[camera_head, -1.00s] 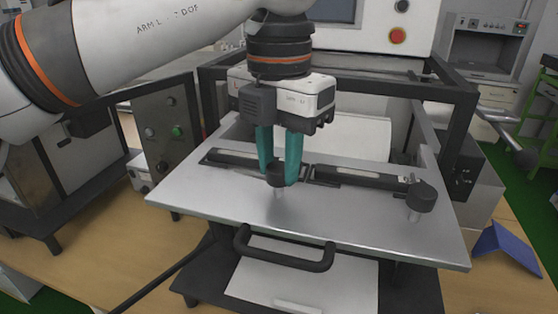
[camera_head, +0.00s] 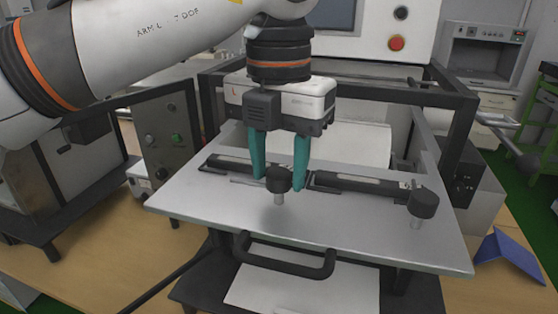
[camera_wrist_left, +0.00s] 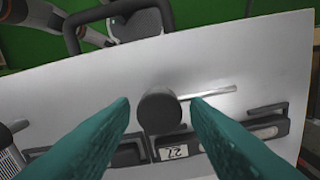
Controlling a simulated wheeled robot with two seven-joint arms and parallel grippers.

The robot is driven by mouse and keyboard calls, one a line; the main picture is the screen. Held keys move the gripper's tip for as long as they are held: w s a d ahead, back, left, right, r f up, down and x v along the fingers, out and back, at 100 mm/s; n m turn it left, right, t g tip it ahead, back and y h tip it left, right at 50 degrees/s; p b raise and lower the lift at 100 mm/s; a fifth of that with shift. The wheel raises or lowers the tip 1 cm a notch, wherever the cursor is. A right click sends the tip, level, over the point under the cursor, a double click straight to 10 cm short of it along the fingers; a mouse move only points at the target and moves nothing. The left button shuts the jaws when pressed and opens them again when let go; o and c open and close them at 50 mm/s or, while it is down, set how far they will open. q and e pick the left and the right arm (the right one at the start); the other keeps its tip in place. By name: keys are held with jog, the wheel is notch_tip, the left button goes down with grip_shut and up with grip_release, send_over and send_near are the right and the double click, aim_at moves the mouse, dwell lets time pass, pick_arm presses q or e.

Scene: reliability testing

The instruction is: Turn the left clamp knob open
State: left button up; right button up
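The left clamp knob (camera_head: 278,181) is a round black knob on a short metal post, on the left black clamp bar of the silver plate (camera_head: 340,225). My left gripper (camera_head: 279,184) points down over it, its teal fingers spread on either side of the knob. In the left wrist view the knob (camera_wrist_left: 159,109) sits between the two fingers (camera_wrist_left: 160,101), with a visible gap on each side. The left gripper is open and holds nothing. The right clamp knob (camera_head: 423,203) stands apart on the right clamp bar. My right gripper is not in view.
A black frame (camera_head: 463,130) surrounds the plate at the sides and back. A black handle (camera_head: 285,262) sticks out at the plate's front. A control box (camera_head: 165,130) stands on the left, and a blue folded piece (camera_head: 510,255) lies on the table at right.

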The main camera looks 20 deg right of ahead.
aim_at(279, 173)
pick_arm(q)
jog(key=shift+o, duration=0.4)
jog(key=shift+r, duration=0.3)
notch_tip(279, 173, up, 7)
jog(key=shift+f, duration=0.1)
notch_tip(279, 173, up, 5)
jog(key=shift+f+p, duration=0.2)
jog(key=shift+p, duration=0.7)
